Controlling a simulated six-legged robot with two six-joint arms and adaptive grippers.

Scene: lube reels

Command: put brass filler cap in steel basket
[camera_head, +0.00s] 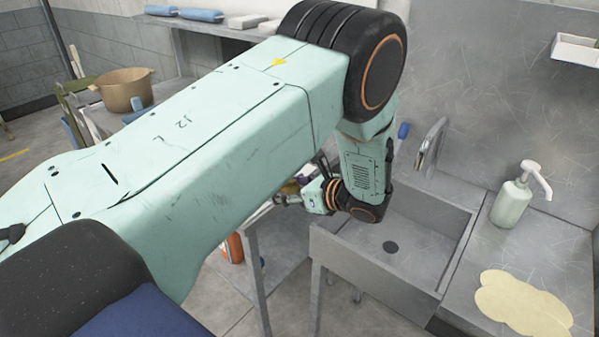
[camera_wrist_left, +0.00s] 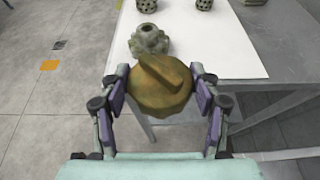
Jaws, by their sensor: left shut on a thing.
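The brass filler cap (camera_wrist_left: 160,88) is a round, yellow-brown disc with a raised bar across its top. In the left wrist view it sits between the two fingers of my left gripper (camera_wrist_left: 162,100), which is shut on it. The cap is near the edge of a table with a white top and hides part of that edge. I cannot identify the steel basket in either view. My right gripper is not in view.
A grey-green fitting (camera_wrist_left: 149,41) stands on the white table top (camera_wrist_left: 205,55) just beyond the cap, with several metal parts behind it. The head view shows a steel sink (camera_head: 410,250), a soap dispenser (camera_head: 512,200), a yellow cloth (camera_head: 522,303) and a brown pot (camera_head: 124,88).

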